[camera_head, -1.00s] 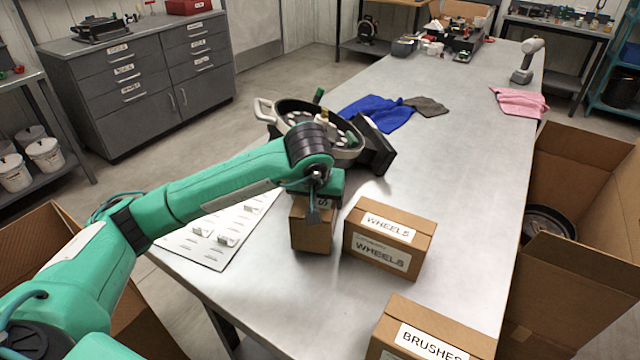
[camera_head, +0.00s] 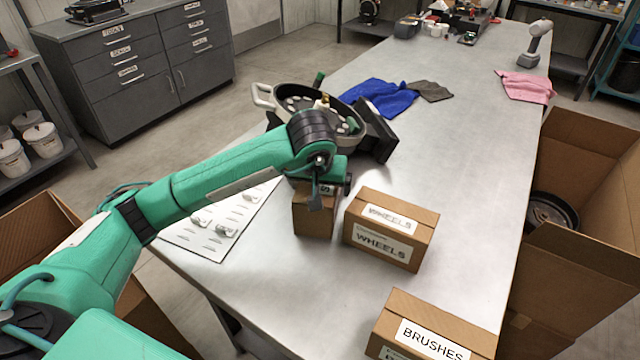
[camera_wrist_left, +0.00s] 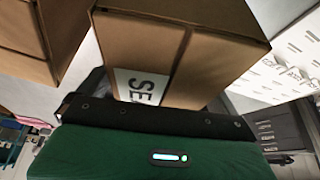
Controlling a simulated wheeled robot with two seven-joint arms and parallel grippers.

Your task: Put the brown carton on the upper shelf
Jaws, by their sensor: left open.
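A small brown carton (camera_head: 313,220) stands on the metal table beneath my left gripper (camera_head: 325,190), which hides part of its top. In the left wrist view this carton (camera_wrist_left: 215,55) fills the upper middle, with a white label partly reading "SE". My left gripper is open, close against the carton; its fingertips are not clearly visible. A second brown carton labelled WHEELS (camera_head: 418,235) stands just to the right. A third, labelled BRUSHES (camera_head: 385,345), is at the near edge of the picture. My right gripper is not in view. I cannot tell which shelf is the upper one.
A round machine housing (camera_head: 290,97) is right behind the gripper. A white sheet with small parts (camera_head: 200,240) lies left of the carton. Blue (camera_head: 380,100), grey and pink cloths lie farther back. Open cardboard boxes (camera_head: 575,270) flank the table. The right middle of the tabletop is clear.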

